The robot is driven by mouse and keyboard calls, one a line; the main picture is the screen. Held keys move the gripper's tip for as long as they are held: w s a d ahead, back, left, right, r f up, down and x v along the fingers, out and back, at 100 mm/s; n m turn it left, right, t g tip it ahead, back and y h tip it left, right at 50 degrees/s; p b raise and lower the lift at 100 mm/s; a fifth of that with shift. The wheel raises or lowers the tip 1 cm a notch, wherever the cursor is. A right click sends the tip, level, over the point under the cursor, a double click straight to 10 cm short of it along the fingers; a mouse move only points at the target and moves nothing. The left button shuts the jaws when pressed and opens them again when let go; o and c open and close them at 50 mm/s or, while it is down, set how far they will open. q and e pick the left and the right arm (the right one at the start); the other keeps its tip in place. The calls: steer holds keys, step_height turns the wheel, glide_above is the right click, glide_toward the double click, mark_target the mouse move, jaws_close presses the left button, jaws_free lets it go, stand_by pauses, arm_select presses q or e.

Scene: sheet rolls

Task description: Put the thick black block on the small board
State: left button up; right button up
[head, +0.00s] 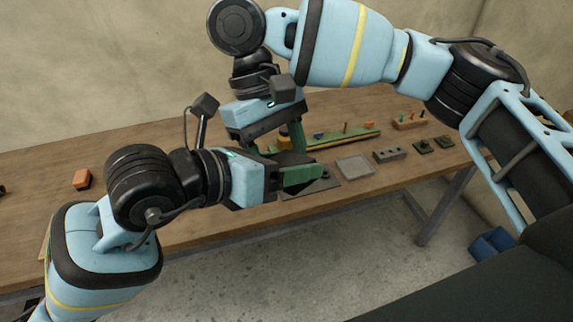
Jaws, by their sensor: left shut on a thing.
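My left gripper (300,176) has green fingers and is shut over the front of the table. A dark block (291,158) shows just behind its fingers and looks like the black block it holds; the fingers hide much of it. A light grey square board (354,167) lies flat and bare on the table to the right of the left gripper. My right gripper (275,143) points down behind the left one, its green fingers apart. An orange-yellow thing shows between them, and I cannot tell whether they touch it.
A dark flat plate (318,186) lies under the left gripper. A grey block with holes (389,155), small dark green pieces (423,146) and a wooden peg strip (410,123) stand to the right. A long green strip (345,139) lies behind. An orange block (82,179) sits far left, with clear table around it.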

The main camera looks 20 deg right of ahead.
steer(key=v, duration=1.1)
steer(key=shift+r, duration=0.2)
steer(key=shift+a, duration=0.1)
